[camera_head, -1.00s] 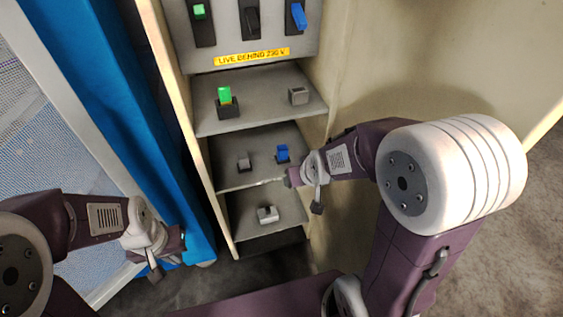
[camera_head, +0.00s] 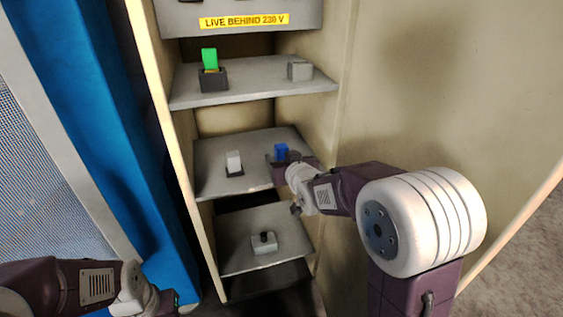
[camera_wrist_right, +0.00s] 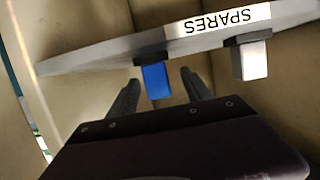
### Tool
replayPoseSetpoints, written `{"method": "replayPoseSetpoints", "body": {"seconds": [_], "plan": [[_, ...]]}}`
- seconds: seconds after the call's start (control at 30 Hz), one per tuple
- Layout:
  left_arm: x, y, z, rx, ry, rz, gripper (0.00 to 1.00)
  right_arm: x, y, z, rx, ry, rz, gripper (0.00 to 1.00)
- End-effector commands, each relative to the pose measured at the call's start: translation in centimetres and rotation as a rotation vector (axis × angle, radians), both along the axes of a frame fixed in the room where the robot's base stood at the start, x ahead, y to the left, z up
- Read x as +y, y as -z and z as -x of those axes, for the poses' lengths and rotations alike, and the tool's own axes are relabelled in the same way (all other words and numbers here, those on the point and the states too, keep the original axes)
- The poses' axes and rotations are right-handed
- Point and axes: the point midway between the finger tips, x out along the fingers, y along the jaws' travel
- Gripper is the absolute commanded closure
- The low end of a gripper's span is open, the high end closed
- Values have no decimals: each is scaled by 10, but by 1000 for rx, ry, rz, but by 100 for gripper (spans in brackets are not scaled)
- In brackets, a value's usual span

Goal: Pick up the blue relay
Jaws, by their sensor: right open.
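The blue relay (camera_head: 281,152) stands on the middle shelf (camera_head: 215,184), near its right side. In the right wrist view the blue relay (camera_wrist_right: 156,81) hangs upside down in the picture, between the two spread fingers, with a gap on each side. My right gripper (camera_head: 287,163) is open at the relay; its fingers also show in the wrist view (camera_wrist_right: 160,78). In the head view the gripper hides the relay's lower part. My left gripper (camera_head: 167,303) is at the bottom left, partly cut off, away from the shelves.
A white relay (camera_head: 233,161) stands left of the blue one on the same shelf. The shelf above holds a green relay (camera_head: 209,62) and a grey block (camera_head: 300,70). A grey block with a dark top (camera_head: 264,243) is on the lower shelf. The cabinet's side panel (camera_head: 350,130) is close on the right.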

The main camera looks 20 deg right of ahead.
Motion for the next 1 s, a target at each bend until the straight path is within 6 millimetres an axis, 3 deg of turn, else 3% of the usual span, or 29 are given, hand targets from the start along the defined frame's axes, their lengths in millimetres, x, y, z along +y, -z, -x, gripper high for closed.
{"method": "replayPoseSetpoints", "body": {"seconds": [0.2,0.47,0.73,0.93,1.0], "plan": [[0,7,0,0,0,0,100,-1,6,-11,2,0,0,42],[0,26,0,1,0,0,100,-4,17,-53,3,0,0,42],[0,25,0,0,0,0,100,-3,15,-57,2,0,0,42],[0,25,0,0,0,0,100,-4,15,-57,2,0,0,97],[0,25,0,0,0,0,100,-4,15,-57,1,0,0,100]]}}
